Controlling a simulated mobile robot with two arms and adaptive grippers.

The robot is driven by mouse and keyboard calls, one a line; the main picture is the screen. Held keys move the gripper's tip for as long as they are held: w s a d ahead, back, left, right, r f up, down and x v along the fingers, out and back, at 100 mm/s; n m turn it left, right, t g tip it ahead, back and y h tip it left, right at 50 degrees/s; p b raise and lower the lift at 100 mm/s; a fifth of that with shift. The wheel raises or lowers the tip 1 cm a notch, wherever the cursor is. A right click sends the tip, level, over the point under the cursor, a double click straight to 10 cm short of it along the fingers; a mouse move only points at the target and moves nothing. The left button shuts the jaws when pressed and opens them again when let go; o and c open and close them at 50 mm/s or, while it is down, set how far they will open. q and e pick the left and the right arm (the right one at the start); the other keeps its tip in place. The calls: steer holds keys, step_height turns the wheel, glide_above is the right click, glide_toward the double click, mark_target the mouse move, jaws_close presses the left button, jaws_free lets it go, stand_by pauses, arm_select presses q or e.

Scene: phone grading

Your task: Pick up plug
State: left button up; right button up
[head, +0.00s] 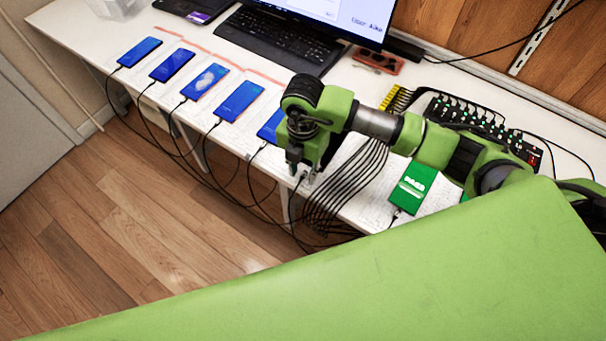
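My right gripper (303,174) points down at the table's front edge, beside a bundle of black cables (345,190). Its fingertips are small and dark, and I cannot tell whether they are apart or hold a plug. Several phones with blue screens (172,65) lie in a row to its left, each with a black cable at its near end. The nearest blue phone (268,127) is partly hidden behind my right arm. A phone with a green screen (412,187) lies to the right, also with a cable at its near end. No loose plug shows clearly. My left gripper is not in view.
Black cables hang over the front edge above the wooden floor (150,230). A green part of mine covers the lower right.

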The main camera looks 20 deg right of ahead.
steer(key=shift+f, duration=0.2)
jaws_close()
steer(key=shift+r, duration=0.15)
